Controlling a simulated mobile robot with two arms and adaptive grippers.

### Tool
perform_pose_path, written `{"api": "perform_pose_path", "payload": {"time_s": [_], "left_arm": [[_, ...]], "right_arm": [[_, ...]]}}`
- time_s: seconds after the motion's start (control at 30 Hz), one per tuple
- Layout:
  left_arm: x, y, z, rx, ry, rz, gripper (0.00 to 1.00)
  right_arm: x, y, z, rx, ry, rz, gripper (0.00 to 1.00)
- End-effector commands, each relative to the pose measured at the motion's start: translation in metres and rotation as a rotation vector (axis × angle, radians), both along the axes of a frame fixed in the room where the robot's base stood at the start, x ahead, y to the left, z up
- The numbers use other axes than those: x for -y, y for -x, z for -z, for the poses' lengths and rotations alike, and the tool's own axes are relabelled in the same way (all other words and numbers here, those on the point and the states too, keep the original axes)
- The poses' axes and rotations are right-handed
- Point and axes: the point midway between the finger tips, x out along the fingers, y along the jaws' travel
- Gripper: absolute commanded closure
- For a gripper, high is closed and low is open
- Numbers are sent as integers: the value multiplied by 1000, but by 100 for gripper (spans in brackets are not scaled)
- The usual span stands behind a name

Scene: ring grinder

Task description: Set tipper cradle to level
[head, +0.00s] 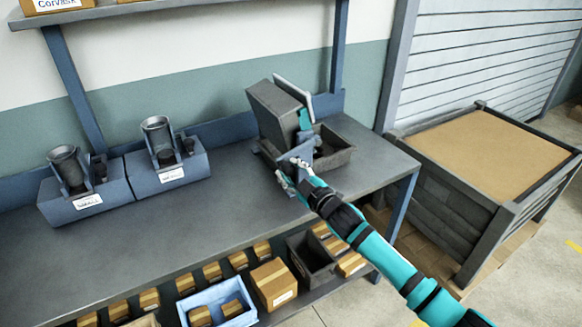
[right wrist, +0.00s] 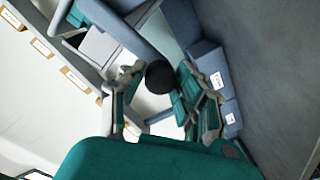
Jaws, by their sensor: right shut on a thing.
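The tipper cradle (head: 274,112) is the grey box-like unit at the right end of the bench in the head view. It sits clearly tilted, with a pale plate (head: 294,97) along its upper side. A dark open tray (head: 338,158) is beside and below it. My right gripper (head: 291,171) is at the front of the cradle. In the right wrist view its fingers (right wrist: 160,92) are closed around a black round knob (right wrist: 160,76) at the end of a grey-blue lever (right wrist: 136,34). In the head view the knob is hidden by the hand. My left gripper is in neither view.
Two blue-grey stations (head: 88,195) (head: 168,170) with metal cups stand on the left of the bench (head: 235,215). A large crate (head: 455,205) stands right of the bench. Cartons and bins (head: 274,282) fill the lower shelf. The bench middle is clear.

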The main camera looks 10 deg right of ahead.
Motion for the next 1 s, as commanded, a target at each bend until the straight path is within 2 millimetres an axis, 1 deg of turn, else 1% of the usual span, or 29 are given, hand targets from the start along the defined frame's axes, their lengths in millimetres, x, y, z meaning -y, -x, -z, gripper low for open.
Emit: {"api": "perform_pose_path", "payload": {"time_s": [0.03,0.4,0.7,1.0], "left_arm": [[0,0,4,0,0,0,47],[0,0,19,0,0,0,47],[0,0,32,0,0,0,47],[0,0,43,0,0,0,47]], "right_arm": [[1,0,8,13,45,0,100],[17,-6,38,132,376,0,100],[35,-13,57,229,644,-1,100],[58,-21,69,324,907,0,100]]}}
